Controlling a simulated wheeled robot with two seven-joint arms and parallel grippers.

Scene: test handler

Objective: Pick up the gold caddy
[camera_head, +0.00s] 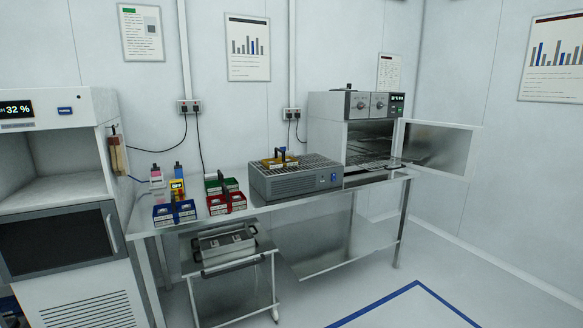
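The gold caddy (270,163) sits on the dark slatted top of a grey bench unit (297,185), near its rear left part. A dark upright handle rises from it, with a small blue part beside the handle. The caddy looks small from here and its contents cannot be made out. Neither of my grippers is in view.
The grey unit stands on a metal bench (262,216). Blue (174,212), red (226,203) and green caddies (213,187) stand left. An oven (357,133) with its door (437,149) open is right. A cart (234,270) is below; floor at front right is clear.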

